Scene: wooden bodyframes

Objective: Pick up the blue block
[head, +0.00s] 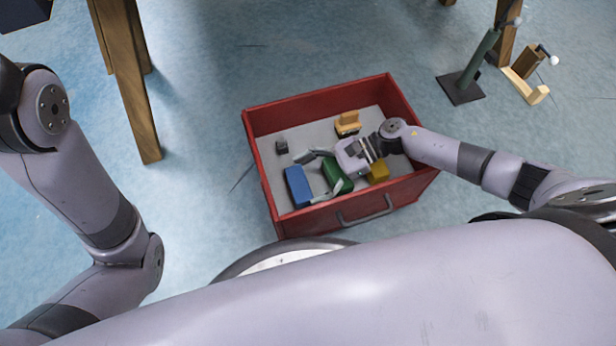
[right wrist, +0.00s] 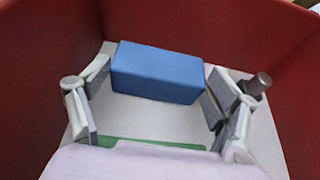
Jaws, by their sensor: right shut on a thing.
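The blue block (head: 297,187) lies at the left side of the red drawer-like box (head: 290,223), on its pale floor. My right gripper (head: 307,178) reaches into the box from the right, its fingers spread around the block's two ends. I cannot tell whether the block is clear of the floor. My left arm shows at the left, but its gripper is out of view.
A green block (head: 336,174) lies under my right gripper. A yellow block (head: 378,171), a tan piece (head: 347,123) and a small dark piece (head: 282,147) are also in the box. Wooden table legs (head: 133,90) stand at the left back. A green post (head: 477,62) stands outside, at right.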

